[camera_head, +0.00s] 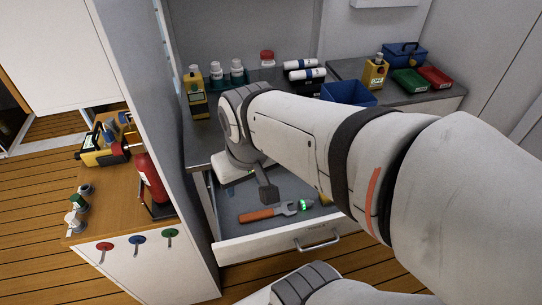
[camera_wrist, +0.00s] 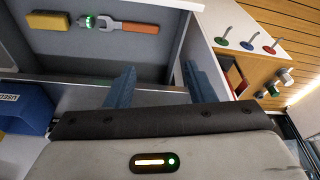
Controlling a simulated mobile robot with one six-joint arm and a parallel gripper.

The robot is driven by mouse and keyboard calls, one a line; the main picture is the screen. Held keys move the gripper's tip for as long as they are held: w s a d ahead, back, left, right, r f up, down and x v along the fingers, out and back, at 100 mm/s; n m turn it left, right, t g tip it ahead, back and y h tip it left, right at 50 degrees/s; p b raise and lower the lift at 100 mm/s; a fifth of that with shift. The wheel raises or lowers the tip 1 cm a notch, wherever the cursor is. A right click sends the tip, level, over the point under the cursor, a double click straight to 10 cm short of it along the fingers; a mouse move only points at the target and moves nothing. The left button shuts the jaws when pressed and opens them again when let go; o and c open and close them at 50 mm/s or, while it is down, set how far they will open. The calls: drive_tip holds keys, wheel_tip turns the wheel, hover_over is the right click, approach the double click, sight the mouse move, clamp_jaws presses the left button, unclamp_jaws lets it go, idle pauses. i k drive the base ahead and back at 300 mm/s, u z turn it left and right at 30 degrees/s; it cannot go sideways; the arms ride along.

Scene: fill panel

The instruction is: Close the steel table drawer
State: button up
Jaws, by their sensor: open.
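The steel table drawer is pulled open, with its white front panel (camera_head: 270,245) and bar handle (camera_head: 317,241) facing the floor side. In it lie an orange-handled wrench (camera_head: 257,215), a small green-lit item (camera_head: 304,205) and a partly hidden yellow block. The wrist view shows the same wrench (camera_wrist: 138,28), lit item (camera_wrist: 87,22) and yellow block (camera_wrist: 48,20). My gripper (camera_head: 250,191) points down over the back of the drawer, near the tabletop edge. Its two blue fingers stand apart in the wrist view (camera_wrist: 158,86), with nothing between them. My arm hides part of the drawer's right side.
The steel tabletop (camera_head: 198,140) holds bottles, a blue bin (camera_head: 348,94) and small trays at the back. A tall grey panel and a wooden bench (camera_head: 110,180) with a red extinguisher (camera_head: 151,175) stand on the left. Wooden floor lies in front of the drawer.

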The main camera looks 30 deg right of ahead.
sight(238, 243)
drive_tip(key=z, duration=1.25)
drive_tip(key=k, duration=1.25)
drive_tip(key=u, duration=0.6)
drive_tip(key=i, duration=1)
drive_tip(key=u, duration=0.05)
